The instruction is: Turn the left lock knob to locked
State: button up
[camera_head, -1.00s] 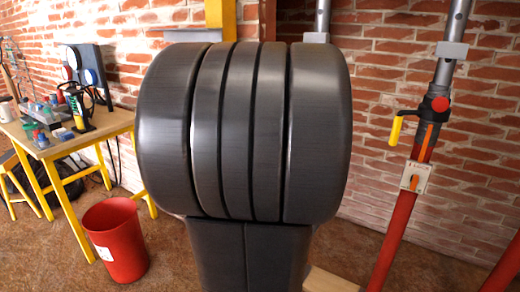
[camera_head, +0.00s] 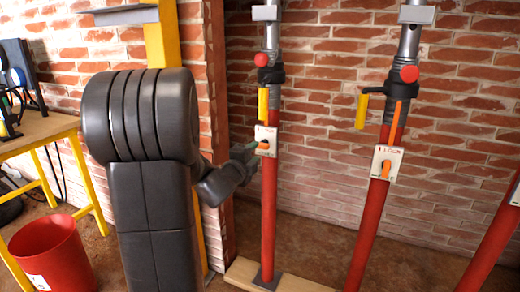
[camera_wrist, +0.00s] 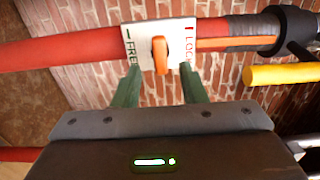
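The left lock knob (camera_head: 264,145) is orange, on a white plate (camera_head: 271,134) on the left red post. In the wrist view the knob (camera_wrist: 160,55) lies crosswise to the post, between the plate's FREE and LOCK ends. My gripper (camera_head: 254,148) is at the left side of this plate in the head view. In the wrist view its two green fingers (camera_wrist: 160,76) are apart, one on each side of the knob's near end, with gaps to it. Whether the tips reach down to the plate is unclear.
A second post carries a similar plate (camera_head: 386,160) with an upright orange knob. Yellow handles (camera_head: 263,104) hang above the plates. A wooden beam (camera_head: 245,272) lies at the left post's foot. A red bucket (camera_head: 52,255) and a table (camera_head: 40,130) stand at left.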

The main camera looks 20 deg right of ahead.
aim_at(260, 147)
jog(key=x, duration=0.6)
jog(key=shift+w+d+b, duration=0.25)
jog(key=shift+b, duration=0.15)
jog(key=c, duration=0.8)
